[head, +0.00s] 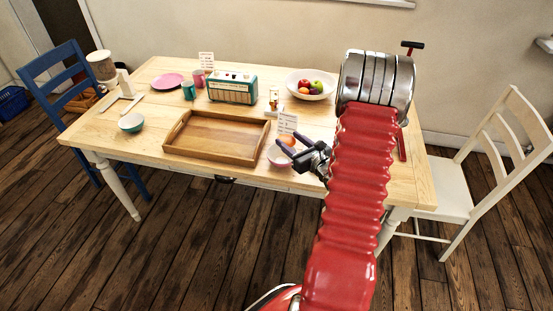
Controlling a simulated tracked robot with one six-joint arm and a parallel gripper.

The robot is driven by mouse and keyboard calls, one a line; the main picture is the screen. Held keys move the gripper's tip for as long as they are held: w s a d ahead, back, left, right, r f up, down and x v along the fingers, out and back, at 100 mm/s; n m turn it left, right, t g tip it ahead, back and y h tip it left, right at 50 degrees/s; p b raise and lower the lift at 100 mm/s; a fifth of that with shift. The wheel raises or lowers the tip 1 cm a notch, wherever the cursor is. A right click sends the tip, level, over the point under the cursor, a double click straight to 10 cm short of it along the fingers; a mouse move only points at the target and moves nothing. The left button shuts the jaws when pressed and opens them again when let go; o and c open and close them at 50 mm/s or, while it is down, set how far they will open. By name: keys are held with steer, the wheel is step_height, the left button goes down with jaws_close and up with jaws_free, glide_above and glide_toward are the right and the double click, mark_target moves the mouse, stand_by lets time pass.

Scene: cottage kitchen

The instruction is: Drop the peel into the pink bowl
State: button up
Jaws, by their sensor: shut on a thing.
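The pink bowl (273,160) stands near the front edge of the wooden table, right of the tray, partly hidden by my gripper. My gripper (289,141) is over the bowl's far right side, its dark fingers pointing left. It is shut on a small orange piece, which looks like the peel (287,140). The peel appears above the bowl's rim; its exact height cannot be told. The bowl's inside is mostly hidden.
An empty wooden tray (215,137) lies left of the bowl. A white chair (478,170) stands at right.

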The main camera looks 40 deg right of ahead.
steer(key=o, duration=0.8)
steer(key=shift+s, duration=0.1)
steer(key=v, duration=1.3)
steer(key=shift+s, duration=0.3)
steer(key=shift+a, duration=0.1)
